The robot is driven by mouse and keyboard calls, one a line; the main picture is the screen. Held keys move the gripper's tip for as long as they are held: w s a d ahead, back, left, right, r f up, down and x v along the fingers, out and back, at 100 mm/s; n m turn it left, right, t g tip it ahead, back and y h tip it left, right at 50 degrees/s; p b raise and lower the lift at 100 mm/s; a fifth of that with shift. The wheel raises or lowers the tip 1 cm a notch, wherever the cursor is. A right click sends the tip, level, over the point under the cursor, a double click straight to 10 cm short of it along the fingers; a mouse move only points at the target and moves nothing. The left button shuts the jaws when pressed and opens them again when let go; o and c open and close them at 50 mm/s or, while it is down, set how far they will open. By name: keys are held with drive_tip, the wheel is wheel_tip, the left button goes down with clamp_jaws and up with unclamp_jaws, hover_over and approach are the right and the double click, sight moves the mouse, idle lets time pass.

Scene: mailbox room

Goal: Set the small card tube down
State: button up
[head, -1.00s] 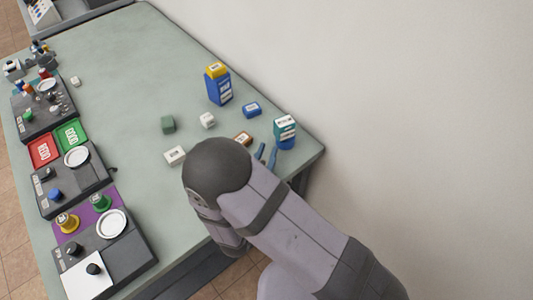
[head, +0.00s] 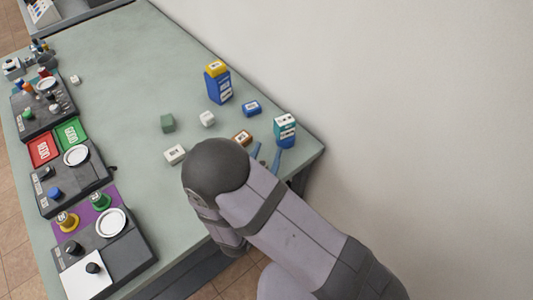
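My gripper (head: 266,156) shows only as two blue fingers past the dark rounded joint of my arm, near the right end of the green table (head: 150,80). The fingers are spread apart, and nothing is seen held between them. I cannot pick out the small card tube for certain; it may be hidden behind my arm. An orange-brown labelled block (head: 243,137) lies just left of the fingers, partly covered by my arm. A teal and blue box with a white top (head: 285,130) stands just beyond the fingers.
A tall blue box with a yellow top (head: 218,83), a small blue box (head: 251,107), white blocks (head: 175,154) and a green block (head: 168,123) stand nearby. Control panels (head: 105,250) and red and green trays (head: 43,150) line the left edge. A wall borders the right.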

drive_tip(key=b+v, duration=0.1)
drive_tip(key=v, duration=0.4)
drive_tip(key=shift+s+a+f+b, duration=0.1)
drive_tip(key=shift+s+f+b, duration=0.1)
drive_tip(key=shift+b, duration=0.15)
drive_tip(key=shift+o, duration=0.5)
drive_tip(key=shift+v, duration=0.95)
drive_tip(key=shift+r, duration=0.15)
wheel_tip(320, 180, up, 10)
drive_tip(key=s+y+p, duration=0.1)
drive_tip(key=p, duration=1.1)
drive_tip(key=f+g, duration=0.1)
drive_tip(key=f, duration=0.1)
drive_tip(key=s+f+g, duration=0.1)
drive_tip(key=f, duration=0.2)
drive_tip(key=s+f+g, duration=0.1)
drive_tip(key=f, duration=0.1)
drive_tip(key=shift+s+a+f+g+b, duration=0.1)
drive_tip(key=shift+f+g+b, duration=0.15)
drive_tip(key=shift+g+b, duration=0.15)
drive_tip(key=shift+p+x, duration=0.5)
drive_tip(key=shift+x, duration=0.9)
drive_tip(key=shift+p+x, duration=0.7)
drive_tip(key=shift+x, duration=1.55)
drive_tip(key=shift+a+r, duration=0.1)
clamp_jaws()
